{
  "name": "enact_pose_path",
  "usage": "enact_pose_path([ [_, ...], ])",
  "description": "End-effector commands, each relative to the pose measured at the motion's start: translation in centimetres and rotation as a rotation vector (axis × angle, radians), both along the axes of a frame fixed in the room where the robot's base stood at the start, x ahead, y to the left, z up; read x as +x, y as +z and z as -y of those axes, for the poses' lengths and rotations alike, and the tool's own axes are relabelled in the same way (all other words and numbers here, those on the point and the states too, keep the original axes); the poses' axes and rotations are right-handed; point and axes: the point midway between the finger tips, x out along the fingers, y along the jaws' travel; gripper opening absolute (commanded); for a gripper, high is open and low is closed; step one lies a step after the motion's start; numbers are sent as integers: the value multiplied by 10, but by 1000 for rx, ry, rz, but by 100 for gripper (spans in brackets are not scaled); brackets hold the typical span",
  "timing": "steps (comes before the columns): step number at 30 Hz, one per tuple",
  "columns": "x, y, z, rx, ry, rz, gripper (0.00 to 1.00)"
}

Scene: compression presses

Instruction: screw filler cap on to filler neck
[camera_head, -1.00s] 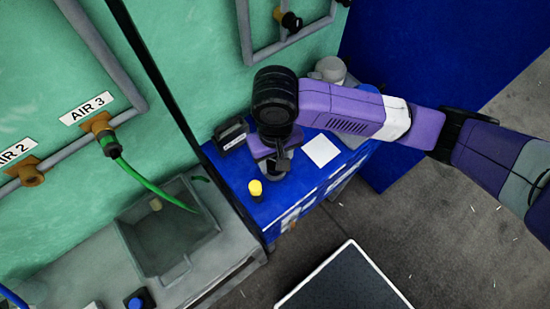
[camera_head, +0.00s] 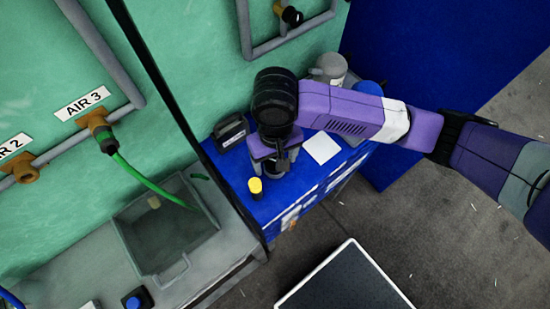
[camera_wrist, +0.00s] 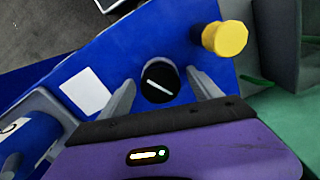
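A round black cap with a white line across its top (camera_wrist: 160,78) shows between my fingers in the wrist view. I take it for the filler cap; any filler neck under it is hidden. My gripper (camera_wrist: 163,92) points down over it, with one finger on each side. Blue surface shows between the cap and the fingers, so the gripper looks open. In the head view my gripper (camera_head: 273,163) is low over the blue bench top (camera_head: 285,205), and a dark round thing shows partly beneath it.
A yellow-topped black piece (camera_head: 255,188) stands close by on the bench. A black box with a handle (camera_head: 231,131), a white card (camera_head: 321,147) and a grey container (camera_head: 329,69) surround the gripper. A grey basin (camera_head: 165,235) lies left.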

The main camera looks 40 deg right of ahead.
Motion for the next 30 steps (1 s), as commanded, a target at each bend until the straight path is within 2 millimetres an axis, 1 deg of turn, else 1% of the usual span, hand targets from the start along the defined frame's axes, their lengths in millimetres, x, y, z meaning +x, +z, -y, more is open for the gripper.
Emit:
enact_pose_path([
  [5,0,1,0,0,0,0,73],
  [8,0,7,0,1,1,1,73],
  [11,1,20,0,1,1,3,73],
  [18,1,60,0,-1,3,2,73],
  [21,0,71,0,1,1,1,73],
  [25,0,77,0,0,0,0,73],
  [30,0,78,0,0,0,0,73],
])
